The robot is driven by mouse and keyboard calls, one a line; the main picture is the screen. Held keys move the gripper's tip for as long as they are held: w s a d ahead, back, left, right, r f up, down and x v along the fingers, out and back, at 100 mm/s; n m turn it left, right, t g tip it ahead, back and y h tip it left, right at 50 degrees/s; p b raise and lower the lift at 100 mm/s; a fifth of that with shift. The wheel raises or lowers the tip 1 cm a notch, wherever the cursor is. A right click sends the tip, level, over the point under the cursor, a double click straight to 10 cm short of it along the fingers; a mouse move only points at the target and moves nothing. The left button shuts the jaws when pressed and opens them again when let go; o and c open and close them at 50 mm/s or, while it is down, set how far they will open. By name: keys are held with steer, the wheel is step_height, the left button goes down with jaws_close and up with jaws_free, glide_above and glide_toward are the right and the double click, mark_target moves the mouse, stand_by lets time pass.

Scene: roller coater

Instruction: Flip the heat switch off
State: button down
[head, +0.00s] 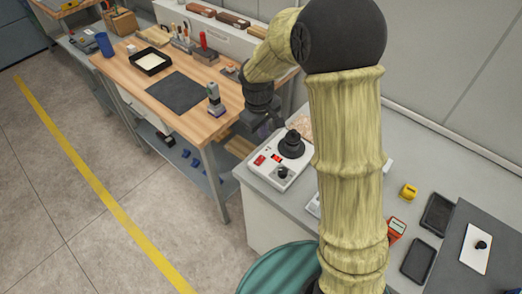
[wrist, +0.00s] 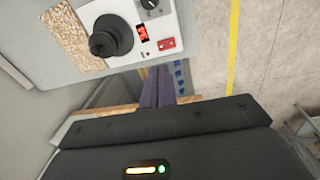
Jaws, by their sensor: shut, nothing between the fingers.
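A light control box (head: 265,172) stands on the grey counter's left end in the head view. It carries a red rocker switch (head: 260,160), likely the heat switch, though its label is unreadable. Beside it are a small red display (head: 277,158) and a black knob (head: 283,172). In the wrist view the red switch (wrist: 166,44) is on the box's near right corner, with the display (wrist: 142,32) beside it. I cannot tell the switch's position. My gripper (wrist: 160,75) is shut and empty, its fingertips appearing just short of the box edge, apart from the switch.
A black stepped round part (head: 292,146) rises from the box beside the switch. A wooden workbench (head: 190,118) with a bottle-like tool (head: 214,99) stands left of the counter. A yellow item (head: 408,191) and dark trays (head: 437,214) lie to the right.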

mark_target(262, 158)
steer(key=shift+w+a+f+n, duration=0.15)
steer(key=shift+w+a+n, duration=0.25)
steer(key=shift+w+a, duration=0.2)
steer(key=shift+f, duration=0.1)
steer(key=f+p, duration=0.1)
steer(key=f, duration=0.3)
steer(key=w+f+p, duration=0.1)
steer(key=f, duration=0.4)
steer(key=d+f+p, duration=0.1)
steer(key=f+p, duration=0.1)
steer(key=f, duration=0.2)
steer(key=shift+w+f, duration=0.15)
steer(key=shift+f, duration=0.2)
steer(key=shift+f, duration=0.1)
